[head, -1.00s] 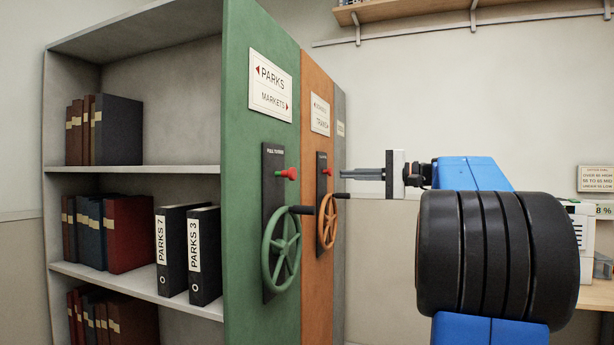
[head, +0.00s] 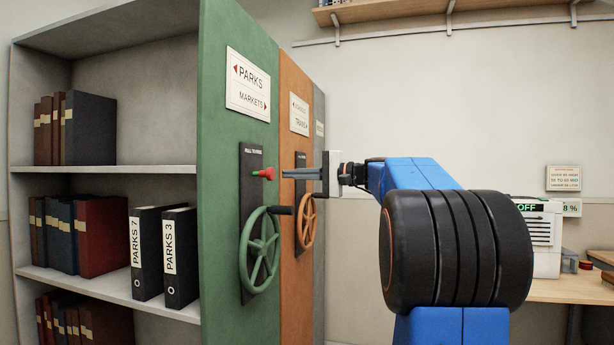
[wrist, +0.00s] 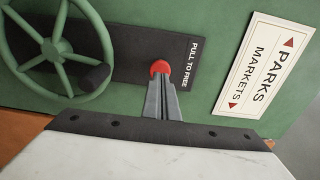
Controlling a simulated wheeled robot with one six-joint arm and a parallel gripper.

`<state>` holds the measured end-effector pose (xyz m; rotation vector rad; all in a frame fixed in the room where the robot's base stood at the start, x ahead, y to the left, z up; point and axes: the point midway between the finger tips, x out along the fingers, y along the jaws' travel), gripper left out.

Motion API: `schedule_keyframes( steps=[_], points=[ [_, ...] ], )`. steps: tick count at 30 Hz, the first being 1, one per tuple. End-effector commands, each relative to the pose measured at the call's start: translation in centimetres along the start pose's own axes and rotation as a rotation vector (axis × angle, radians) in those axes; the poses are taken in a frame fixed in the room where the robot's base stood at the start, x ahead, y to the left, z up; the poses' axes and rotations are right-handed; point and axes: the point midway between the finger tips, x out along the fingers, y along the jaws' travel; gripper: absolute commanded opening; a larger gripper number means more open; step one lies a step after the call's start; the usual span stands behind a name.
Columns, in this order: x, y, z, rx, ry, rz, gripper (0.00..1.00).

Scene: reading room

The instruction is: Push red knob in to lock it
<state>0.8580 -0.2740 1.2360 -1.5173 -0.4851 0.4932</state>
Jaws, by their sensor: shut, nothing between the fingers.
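The red knob (head: 269,174) sits on a green stem on the black plate (head: 249,200) of the green shelf end panel. In the head view the knob stands out from the plate with some green stem showing. It also shows in the wrist view (wrist: 160,67), beside the "PULL TO FREE" label (wrist: 191,63). My gripper (head: 284,174) is shut and empty, its fingertips pointing at the knob's face. In the wrist view the fingertips overlap the knob's lower edge; I cannot tell whether they touch it.
A green handwheel (head: 260,250) with a dark handle is below the knob. An orange panel (head: 292,110) with its own wheel (head: 306,221) stands behind. Open shelves with binders (head: 180,257) are at left. A desk (head: 570,290) with a white machine is at right.

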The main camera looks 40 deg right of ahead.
Motion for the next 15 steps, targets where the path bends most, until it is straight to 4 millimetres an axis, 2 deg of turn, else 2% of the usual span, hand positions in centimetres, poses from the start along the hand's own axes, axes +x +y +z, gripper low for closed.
schedule_keyframes(
  steps=[6, 15],
  points=[
    [2.3, 0.1, 0.0, 0.001, -0.001, 0.0, 0.0],
    [3.1, 0.1, 0.0, 0.001, 0.0, 0.001, 0.0]
  ],
)
